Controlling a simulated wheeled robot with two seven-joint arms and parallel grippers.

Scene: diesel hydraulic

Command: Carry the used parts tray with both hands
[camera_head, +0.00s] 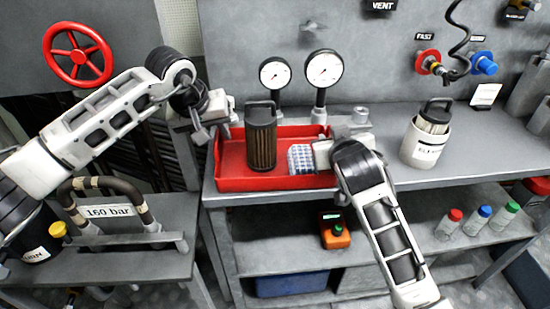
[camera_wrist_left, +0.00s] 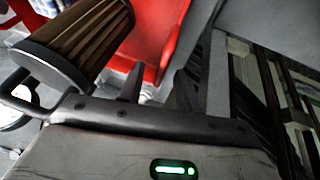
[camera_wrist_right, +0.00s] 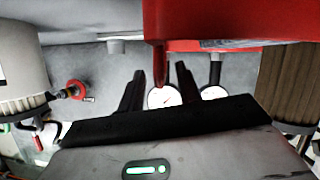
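The red parts tray (camera_head: 230,183) sits on the grey workbench. It holds a dark pleated filter with a black handle (camera_head: 261,140) and a small blue-and-white part (camera_head: 300,158). My left gripper (camera_head: 218,122) is at the tray's left end. In the left wrist view its fingers (camera_wrist_left: 157,88) are apart, with the tray's red wall (camera_wrist_left: 168,45) just beyond them. My right gripper (camera_head: 322,150) is at the tray's right end. In the right wrist view its fingers (camera_wrist_right: 158,82) are apart, and a narrow red tray edge (camera_wrist_right: 160,62) reaches between them. Contact is hard to judge.
Two gauges (camera_head: 323,70) stand behind the tray. A white container with a filter (camera_head: 424,142) stands on the bench to the right. A lower side table (camera_head: 130,263) is at the left. Bottles (camera_head: 480,218) and an orange device (camera_head: 334,232) are on the shelf below.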

